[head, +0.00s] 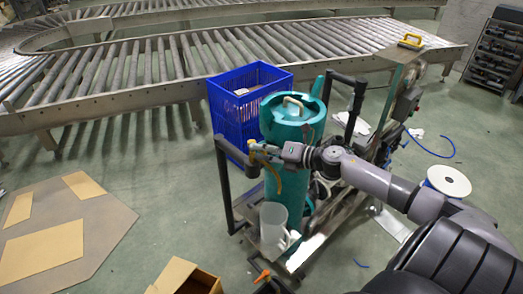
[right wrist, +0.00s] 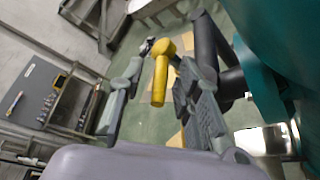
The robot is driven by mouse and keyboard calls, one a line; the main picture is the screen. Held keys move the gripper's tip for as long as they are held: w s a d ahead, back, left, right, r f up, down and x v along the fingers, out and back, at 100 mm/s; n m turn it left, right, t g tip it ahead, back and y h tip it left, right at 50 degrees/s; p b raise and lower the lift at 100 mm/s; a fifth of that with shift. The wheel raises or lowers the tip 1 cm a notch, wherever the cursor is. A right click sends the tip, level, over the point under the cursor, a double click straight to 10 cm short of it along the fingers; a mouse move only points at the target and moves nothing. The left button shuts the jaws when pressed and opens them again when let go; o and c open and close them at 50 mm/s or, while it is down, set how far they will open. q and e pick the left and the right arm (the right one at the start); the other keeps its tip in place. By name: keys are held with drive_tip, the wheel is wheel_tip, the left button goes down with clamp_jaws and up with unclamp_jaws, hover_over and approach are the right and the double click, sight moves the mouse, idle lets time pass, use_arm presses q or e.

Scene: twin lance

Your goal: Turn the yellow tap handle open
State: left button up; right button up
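The teal tank (head: 293,120) stands upright on a cart in the head view. Its yellow tap (head: 272,183) is on the front side, partly covered by my right gripper (head: 263,152). In the right wrist view the yellow tap handle (right wrist: 159,78) lies between the two fingers of my right gripper (right wrist: 160,82). The fingers are apart, with gaps visible beside the handle; I see no clear grip on it. My left gripper is in neither view.
A translucent white pitcher (head: 272,226) stands on the cart below the tap. Dark cart posts (head: 224,185) rise close to the gripper. A blue crate (head: 228,105) is behind the tank. A roller conveyor (head: 150,65) crosses the back. Cardboard lies on the left floor.

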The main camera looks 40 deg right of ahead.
drive_tip(key=shift+s, duration=0.1)
drive_tip(key=v, duration=1.2)
idle(0.5)
